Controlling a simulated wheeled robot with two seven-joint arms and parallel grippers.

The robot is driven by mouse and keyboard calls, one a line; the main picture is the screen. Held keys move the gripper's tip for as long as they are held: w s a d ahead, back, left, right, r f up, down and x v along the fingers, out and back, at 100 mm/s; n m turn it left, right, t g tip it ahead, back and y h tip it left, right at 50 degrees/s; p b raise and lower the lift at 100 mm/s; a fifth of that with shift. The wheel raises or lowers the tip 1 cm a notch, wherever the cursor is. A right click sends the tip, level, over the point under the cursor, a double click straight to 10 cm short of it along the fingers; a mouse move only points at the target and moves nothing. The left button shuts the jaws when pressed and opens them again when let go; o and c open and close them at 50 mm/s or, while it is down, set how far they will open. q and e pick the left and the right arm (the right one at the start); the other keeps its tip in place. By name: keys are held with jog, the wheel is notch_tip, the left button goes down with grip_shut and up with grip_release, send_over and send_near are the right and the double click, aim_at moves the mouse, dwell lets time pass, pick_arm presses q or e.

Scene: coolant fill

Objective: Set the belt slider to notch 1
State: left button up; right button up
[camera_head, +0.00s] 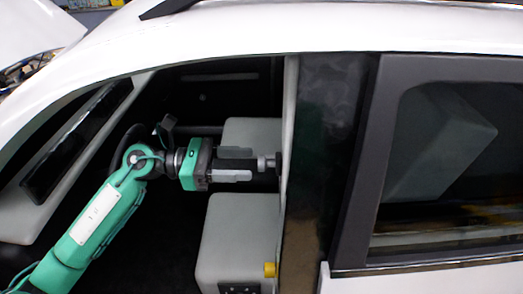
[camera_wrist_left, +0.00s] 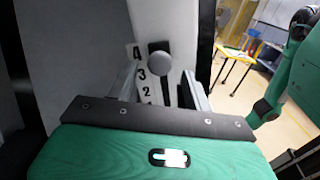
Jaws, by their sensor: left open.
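The belt slider's round grey knob (camera_wrist_left: 160,62) sits in a dark upright slot on a pale pillar panel in the left wrist view. White labels (camera_wrist_left: 141,74) beside the slot read 4, 3, 2 and 1 downwards. The knob appears between the 4 and the 3; its exact notch is hard to tell. The knob (camera_head: 267,163) also shows in the head view, standing out from the door pillar. My left gripper (camera_head: 253,166) is open in front of the pillar. In the wrist view its fingers (camera_wrist_left: 160,88) lie on either side of the knob's line. Contact cannot be told.
My left arm reaches through the white car's open front doorway. Grey seats (camera_head: 232,240) stand below and behind the gripper. The dark steering wheel (camera_head: 128,150) is close to my wrist. The closed rear door (camera_head: 450,170) lies right of the pillar.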

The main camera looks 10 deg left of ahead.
aim_at(261, 167)
pick_arm(q)
jog(key=d+p, duration=0.1)
jog(key=d, duration=0.1)
jog(key=w+d+p, duration=0.1)
jog(key=d, duration=0.1)
jog(key=shift+d, duration=0.35)
pick_arm(e)
jog(key=r, duration=0.1)
jog(key=d+r, duration=0.1)
jog(key=shift+r, duration=0.4)
